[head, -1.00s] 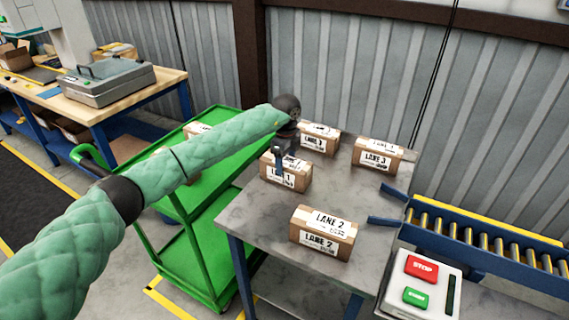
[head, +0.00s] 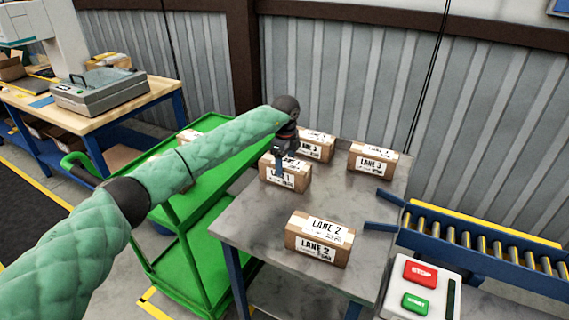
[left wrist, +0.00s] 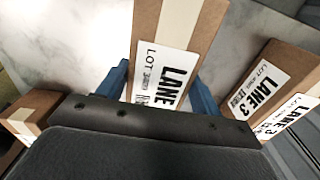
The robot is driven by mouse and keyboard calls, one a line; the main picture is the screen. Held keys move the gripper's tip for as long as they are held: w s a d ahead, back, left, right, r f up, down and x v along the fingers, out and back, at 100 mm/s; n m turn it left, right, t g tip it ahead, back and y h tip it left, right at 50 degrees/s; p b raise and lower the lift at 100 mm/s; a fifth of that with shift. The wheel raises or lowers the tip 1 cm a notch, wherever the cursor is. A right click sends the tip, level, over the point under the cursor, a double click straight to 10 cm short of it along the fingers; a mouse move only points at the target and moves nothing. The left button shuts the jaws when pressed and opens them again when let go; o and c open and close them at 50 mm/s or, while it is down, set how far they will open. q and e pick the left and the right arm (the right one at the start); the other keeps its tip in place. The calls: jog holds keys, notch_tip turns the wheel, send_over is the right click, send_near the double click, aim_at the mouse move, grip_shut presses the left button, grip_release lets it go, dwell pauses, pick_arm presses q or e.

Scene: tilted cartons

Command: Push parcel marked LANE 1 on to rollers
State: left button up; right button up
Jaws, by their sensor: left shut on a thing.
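The LANE 1 parcel (head: 293,180) is a brown carton with white labels, upright at the back left of the grey table (head: 245,220). My left gripper (head: 279,168) reaches down over it and is shut on it. In the left wrist view the carton (left wrist: 185,30) stands between the two blue fingers, its label partly cut off. My gripper hides part of the label in the head view. The rollers (head: 480,237), in a blue frame with a yellow rail, start at the table's right edge. My right gripper is not in view.
A LANE 2 parcel (head: 320,240) lies at the table's front. Two LANE 3 parcels stand at the back, one right (head: 372,160) and one behind LANE 1 (head: 318,148). Blue guides (head: 390,198) flank the roller entry. A button box (head: 424,285) stands front right. The table's middle is bare.

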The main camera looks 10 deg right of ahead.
pick_arm(q)
jog(key=o, duration=0.8)
jog(key=shift+o, duration=0.2)
